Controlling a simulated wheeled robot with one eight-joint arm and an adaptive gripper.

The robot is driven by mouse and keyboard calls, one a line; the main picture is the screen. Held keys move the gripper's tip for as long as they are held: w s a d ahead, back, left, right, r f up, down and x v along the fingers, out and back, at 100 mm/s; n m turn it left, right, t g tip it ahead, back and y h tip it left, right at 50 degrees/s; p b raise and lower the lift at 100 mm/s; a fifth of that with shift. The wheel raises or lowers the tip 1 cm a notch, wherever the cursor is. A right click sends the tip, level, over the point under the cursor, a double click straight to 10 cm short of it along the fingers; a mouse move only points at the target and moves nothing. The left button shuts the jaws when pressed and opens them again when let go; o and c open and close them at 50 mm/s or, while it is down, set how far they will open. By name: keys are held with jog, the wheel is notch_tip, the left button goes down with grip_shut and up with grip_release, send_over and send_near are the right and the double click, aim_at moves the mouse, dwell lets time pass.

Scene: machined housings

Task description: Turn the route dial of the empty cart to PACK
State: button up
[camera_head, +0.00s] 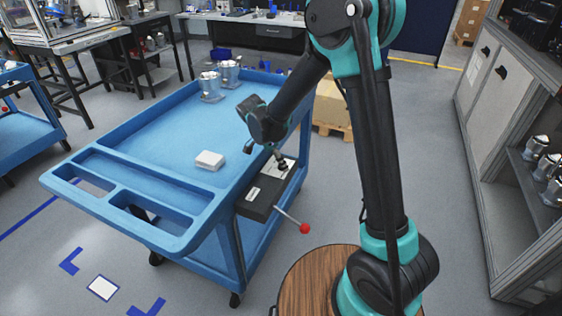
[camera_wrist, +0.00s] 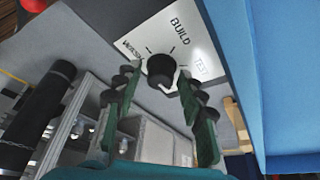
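A blue cart (camera_head: 120,165) stands in front of me; two metal housings (camera_head: 220,80) and a small white block (camera_head: 209,160) are on its top, so it is not empty. A dark box (camera_head: 262,195) with a white dial plate is on its right side. In the wrist view, the black round dial (camera_wrist: 162,72) sits on the white plate (camera_wrist: 188,40), which reads BUILD, TEST and a partly legible third word. I cannot see PACK. My gripper (camera_wrist: 157,80) is open, its fingers on either side of the dial; contact cannot be told.
A lever with a red ball (camera_head: 305,229) sticks out of the dark box. Another blue cart (camera_head: 28,115) is at the left edge. A cardboard box on a pallet (camera_head: 328,105) is behind the cart, and a grey cabinet (camera_head: 490,100) stands at right.

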jog(key=shift+o, duration=0.6)
jog(key=v, duration=1.2)
jog(key=s+d+f+n+y, duration=0.1)
jog(key=s+d+n, duration=0.3)
jog(key=d, duration=0.5)
jog(key=s+d+f+n+t+y, duration=0.1)
jog(key=s+d+f+n, duration=0.3)
jog(key=s+d, duration=0.3)
jog(key=s+d+f+n+t+y, duration=0.1)
jog(key=s+d+n, duration=0.4)
jog(key=d, duration=0.7)
notch_tip(320, 180, down, 2)
jog(key=shift+s+d+f+y, duration=0.15)
jog(key=shift+s+d+y, duration=0.05)
jog(key=shift+s+y, duration=0.35)
